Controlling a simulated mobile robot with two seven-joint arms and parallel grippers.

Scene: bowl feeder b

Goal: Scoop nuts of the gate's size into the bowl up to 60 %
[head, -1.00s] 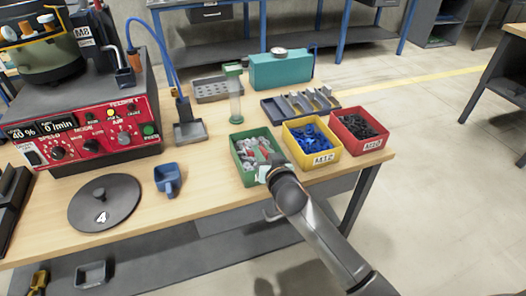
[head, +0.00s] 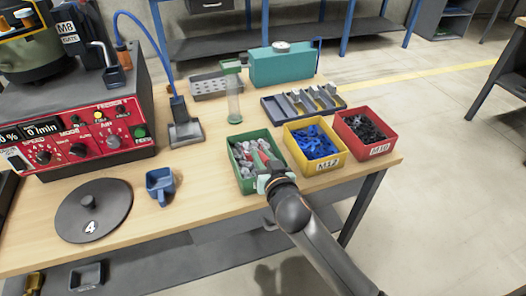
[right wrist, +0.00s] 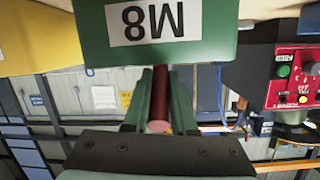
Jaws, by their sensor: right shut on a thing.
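The green bin (head: 238,172) labelled M8 stands at the front of the table and holds grey nuts (head: 245,153). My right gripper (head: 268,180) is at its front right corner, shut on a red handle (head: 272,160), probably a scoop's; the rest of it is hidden. In the right wrist view the red handle (right wrist: 159,98) is between the fingers, with the green bin's M8 label (right wrist: 155,22) upside down. The feeder bowl (head: 25,72) is at top left, partly cut off. The gate label (head: 68,33) there reads M8. My left gripper is out of view.
A yellow M12 bin (head: 327,167) with blue parts and a red bin (head: 378,151) with dark parts stand to the right. A blue scoop-like cup (head: 160,185) and a grey disc (head: 93,212) marked 4 lie left. Bare table separates the cup from the green bin.

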